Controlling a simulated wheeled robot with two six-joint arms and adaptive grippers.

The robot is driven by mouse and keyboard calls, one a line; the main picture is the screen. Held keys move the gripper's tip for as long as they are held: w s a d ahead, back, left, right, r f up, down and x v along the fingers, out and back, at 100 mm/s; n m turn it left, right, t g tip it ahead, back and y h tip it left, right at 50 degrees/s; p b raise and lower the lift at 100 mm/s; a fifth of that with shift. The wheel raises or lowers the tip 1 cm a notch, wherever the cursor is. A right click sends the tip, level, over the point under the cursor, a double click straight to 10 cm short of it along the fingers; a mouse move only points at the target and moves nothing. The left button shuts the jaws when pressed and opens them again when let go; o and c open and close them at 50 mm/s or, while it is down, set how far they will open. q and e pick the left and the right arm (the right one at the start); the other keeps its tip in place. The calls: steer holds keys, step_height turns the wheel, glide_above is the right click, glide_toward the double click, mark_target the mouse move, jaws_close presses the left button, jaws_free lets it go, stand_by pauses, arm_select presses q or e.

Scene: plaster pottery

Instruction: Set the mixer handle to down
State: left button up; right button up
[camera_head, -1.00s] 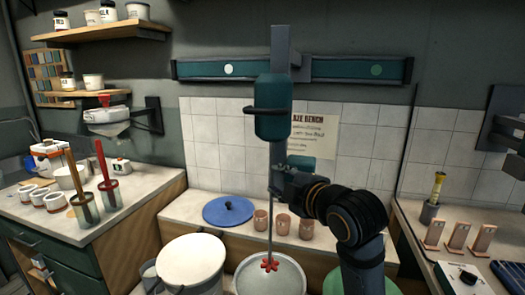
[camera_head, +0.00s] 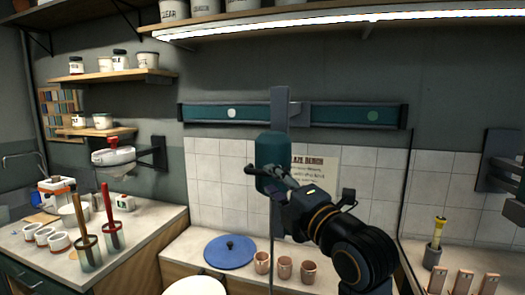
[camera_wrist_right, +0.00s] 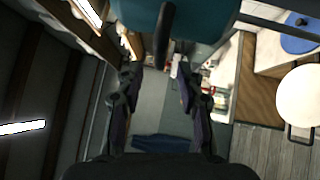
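The mixer (camera_head: 268,150) has a teal body on a vertical grey post that hangs from a wall rail. Its dark handle (camera_head: 252,169) is a bar across the front of the body, partly hidden by my right gripper in the head view. My right gripper (camera_head: 284,180) is at the lower right of the mixer body, close to the handle. In the right wrist view my right gripper (camera_wrist_right: 157,85) has its two fingers spread apart. The handle (camera_wrist_right: 163,30) lies ahead, between the fingers' lines; contact cannot be told. My left gripper is not in view.
A wall rail (camera_head: 350,115) runs behind the mixer. Below are a blue lid (camera_head: 230,252), several clay cups (camera_head: 285,267) and a white bucket lid (camera_head: 195,287). A left counter (camera_head: 150,222) holds tools and pots. A shelf (camera_head: 300,22) hangs above.

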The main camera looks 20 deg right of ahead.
mark_target(265, 175)
steer(key=p+x, duration=0.3)
steer(key=x, duration=0.3)
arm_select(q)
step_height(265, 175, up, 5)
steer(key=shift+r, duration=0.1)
arm_select(e)
steer(key=shift+s+d, duration=0.1)
steer(key=shift+s, duration=0.05)
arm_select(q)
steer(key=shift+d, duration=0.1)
arm_select(e)
steer(key=shift+c, duration=0.4)
jaws_close()
